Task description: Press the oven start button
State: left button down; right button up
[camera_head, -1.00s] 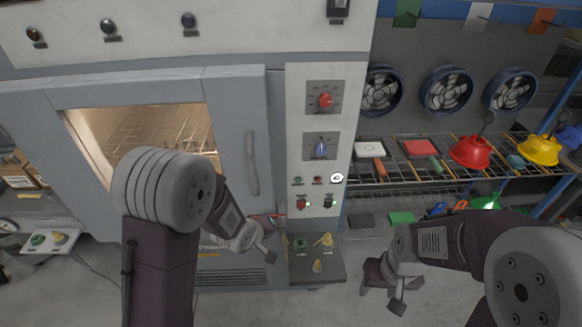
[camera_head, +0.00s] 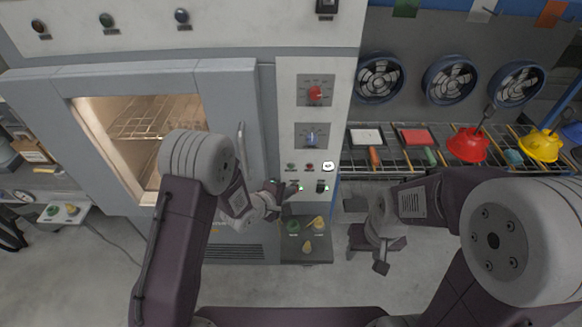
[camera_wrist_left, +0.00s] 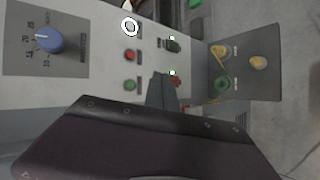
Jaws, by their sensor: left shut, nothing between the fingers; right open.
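The oven's control panel (camera_head: 315,135) carries a small green button (camera_head: 291,166), a red button (camera_head: 309,167), a white ring-shaped button (camera_head: 328,166) and a black switch (camera_head: 321,187). I cannot tell which control is the start button. My left gripper (camera_head: 277,188) is shut and empty at the panel's lower left, by a red switch with a lit green light. In the left wrist view its dark fingertips (camera_wrist_left: 162,90) partly cover the red switch (camera_wrist_left: 176,81); contact is unclear. My right gripper (camera_head: 382,258) is open and empty above the floor, right of the panel.
A red dial (camera_head: 314,93) and a blue dial (camera_head: 311,136) sit higher on the panel. A small shelf (camera_head: 307,253) below holds a green button and yellow knobs. The oven (camera_head: 60,110) is left; a rack (camera_head: 385,165) with coloured hoods is right.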

aim_at(291, 167)
pick_arm(q)
jog(key=w, duration=0.6)
jog(key=shift+w+p, duration=0.35)
jog(key=shift+p, duration=0.05)
jog(key=shift+w+r, duration=0.1)
jog(key=shift+w, duration=0.05)
dwell(1.5)
jog(key=shift+w+p, duration=0.25)
jog(key=shift+p, duration=0.05)
